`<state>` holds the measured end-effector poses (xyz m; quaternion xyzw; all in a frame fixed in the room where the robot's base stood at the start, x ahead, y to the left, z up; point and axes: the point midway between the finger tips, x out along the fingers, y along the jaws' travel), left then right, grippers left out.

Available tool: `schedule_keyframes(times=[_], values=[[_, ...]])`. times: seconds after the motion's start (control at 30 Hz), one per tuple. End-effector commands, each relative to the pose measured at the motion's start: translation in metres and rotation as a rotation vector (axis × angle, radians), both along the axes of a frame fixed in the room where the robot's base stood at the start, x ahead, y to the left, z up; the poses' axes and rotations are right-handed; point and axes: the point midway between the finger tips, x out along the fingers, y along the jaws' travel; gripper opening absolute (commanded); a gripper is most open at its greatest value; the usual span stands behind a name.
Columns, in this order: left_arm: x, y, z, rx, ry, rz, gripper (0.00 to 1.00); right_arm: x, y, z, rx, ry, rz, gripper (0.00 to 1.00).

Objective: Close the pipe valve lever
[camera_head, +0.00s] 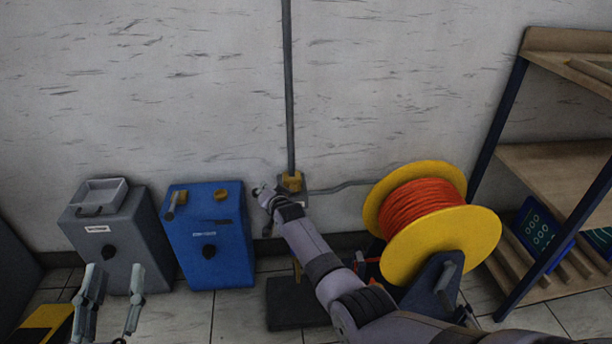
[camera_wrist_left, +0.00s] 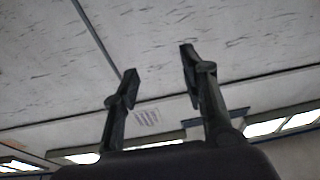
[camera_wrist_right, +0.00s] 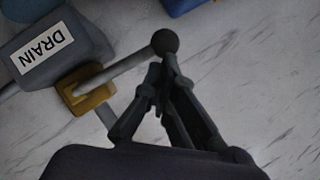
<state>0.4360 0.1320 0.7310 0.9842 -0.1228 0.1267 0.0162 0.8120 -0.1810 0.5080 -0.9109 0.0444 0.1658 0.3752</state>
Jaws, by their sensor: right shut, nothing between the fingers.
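The pipe valve has a brass-yellow body (camera_wrist_right: 88,92) and a grey lever (camera_wrist_right: 122,65) ending in a dark ball knob (camera_wrist_right: 165,41). In the right wrist view, the lever points sideways from the body beside a grey box labelled DRAIN (camera_wrist_right: 50,48). My right gripper (camera_wrist_right: 161,70) is shut and empty, its fingertips close by the knob; I cannot tell whether they touch it. In the head view, the yellow valve body (camera_head: 291,181) sits on the wall pipe, and my right gripper (camera_head: 262,191) covers the lever. My left gripper (camera_head: 114,267) is open and empty, also in the left wrist view (camera_wrist_left: 160,62).
A grey box (camera_head: 115,225) and a blue box (camera_head: 208,240) stand by the wall left of the valve. A yellow spool with orange line (camera_head: 440,245) stands to the right, near my right arm. A wooden shelf (camera_head: 555,160) stands at far right.

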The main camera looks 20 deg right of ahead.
Motion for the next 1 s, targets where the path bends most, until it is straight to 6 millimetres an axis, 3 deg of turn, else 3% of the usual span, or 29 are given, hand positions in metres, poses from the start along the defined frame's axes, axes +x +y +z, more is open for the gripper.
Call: schedule_keyframes(times=[0.67,0.87,1.0], values=[[0.0,0.0,0.001,0.0,0.002,0.0,0.4,0.0,0.0,0.001,0.001,-0.001,0.0,0.0],[0.003,0.003,-0.023,0.037,0.14,0.009,0.4,-0.001,-0.001,0.007,0.001,-0.001,0.0,0.0],[0.003,0.007,-0.05,0.074,0.285,0.017,0.4,-0.001,-0.001,0.013,0.001,-0.001,0.0,0.0]])
